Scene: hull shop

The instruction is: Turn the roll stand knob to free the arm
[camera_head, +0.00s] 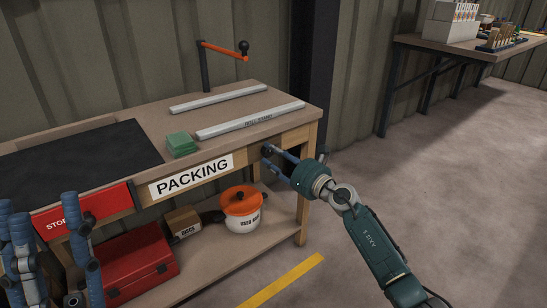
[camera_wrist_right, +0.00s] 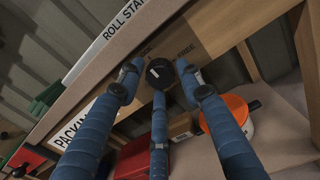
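A round black knob (camera_wrist_right: 160,72) sits on the bench's wooden front rail in the right wrist view. In the head view my right gripper hides most of it. My right gripper (camera_head: 272,155) reaches the rail right of the PACKING sign. In its wrist view (camera_wrist_right: 158,78) the blue fingers stand spread around the knob, with gaps at both sides; contact of the lower finger is unclear. The roll stand arm (camera_head: 224,50) is orange, on a dark post at the bench's back, with a black ball end. My left gripper (camera_head: 45,225) is open and empty at lower left.
The lower shelf holds an orange-lidded pot (camera_head: 242,208), a small box (camera_head: 183,222) and a red case (camera_head: 125,268). Floor to the right is clear.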

